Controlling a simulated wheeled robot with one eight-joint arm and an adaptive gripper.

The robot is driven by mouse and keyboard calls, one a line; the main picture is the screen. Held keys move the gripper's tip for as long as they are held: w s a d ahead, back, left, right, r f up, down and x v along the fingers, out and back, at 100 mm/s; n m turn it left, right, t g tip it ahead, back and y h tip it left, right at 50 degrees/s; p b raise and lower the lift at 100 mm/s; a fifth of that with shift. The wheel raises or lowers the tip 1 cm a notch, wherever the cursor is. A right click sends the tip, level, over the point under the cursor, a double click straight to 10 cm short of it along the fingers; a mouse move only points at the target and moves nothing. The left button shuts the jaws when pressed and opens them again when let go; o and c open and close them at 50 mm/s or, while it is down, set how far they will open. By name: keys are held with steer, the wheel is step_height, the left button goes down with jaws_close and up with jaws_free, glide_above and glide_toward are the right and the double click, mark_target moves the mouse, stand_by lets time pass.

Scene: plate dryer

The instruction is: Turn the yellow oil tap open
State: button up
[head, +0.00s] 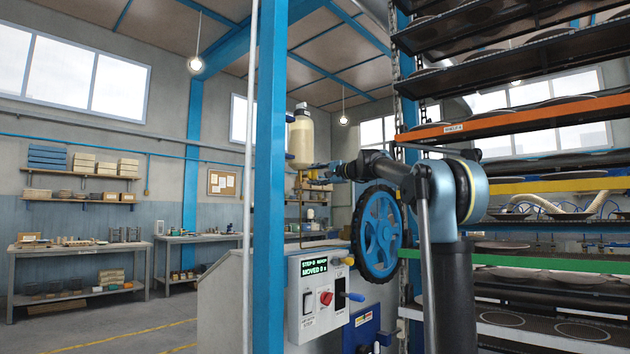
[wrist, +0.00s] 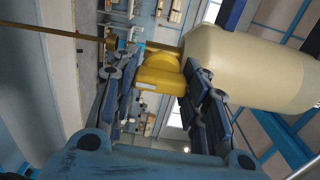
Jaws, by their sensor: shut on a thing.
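The yellow oil tap (wrist: 160,75) sits just below the neck of the cream oil bottle (wrist: 250,70) in the wrist view. My gripper (wrist: 160,82) has one blue finger on each side of the tap and is shut on it. In the head view the oil bottle (head: 302,140) stands upright beside the blue post. My gripper (head: 318,174) reaches left to just under the bottle. The tap is too small and covered there to make out its angle.
A blue handwheel (head: 377,230) stands below my arm. A control panel (head: 322,300) with a lit display and a red knob is below it. A blue post (head: 269,180) stands left of the bottle. The plate rack (head: 520,128) fills the right. A brass pipe (wrist: 60,32) runs left of the tap.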

steer(key=shift+w+d+f, duration=0.1)
steer(key=o, duration=1.1)
steer(key=shift+w, duration=0.1)
steer(key=v, duration=1.2)
steer(key=shift+f, duration=0.1)
steer(key=s+f+n+g+h, duration=0.1)
steer(key=s+f+n+g, duration=0.1)
steer(key=s+f, duration=0.55)
steer(key=s+f+n+g+h, duration=0.15)
steer(key=s+f, duration=0.35)
steer(key=f, duration=0.5)
steer(key=s+d+f+n+g+h, duration=0.1)
steer(key=s+d+f+h, duration=0.3)
steer(key=s+f, duration=0.7)
steer(key=s+d+f+n+g+h, duration=0.2)
steer(key=s+d+f, duration=0.6)
steer(key=f, duration=1.3)
steer(key=s+d+f+n+g+h, duration=0.1)
steer(key=s+d+f+h, duration=0.4)
steer(key=s+f, duration=1)
steer(key=shift+s+d+f+n+g+h, duration=0.1)
steer(key=shift+d+f+n+g+h, duration=0.1)
steer(key=shift+d+f+g, duration=0.3)
steer(key=shift+s+d+f+n+g+h, duration=0.15)
steer(key=shift+d+f, duration=0.1)
steer(key=shift+f, duration=0.3)
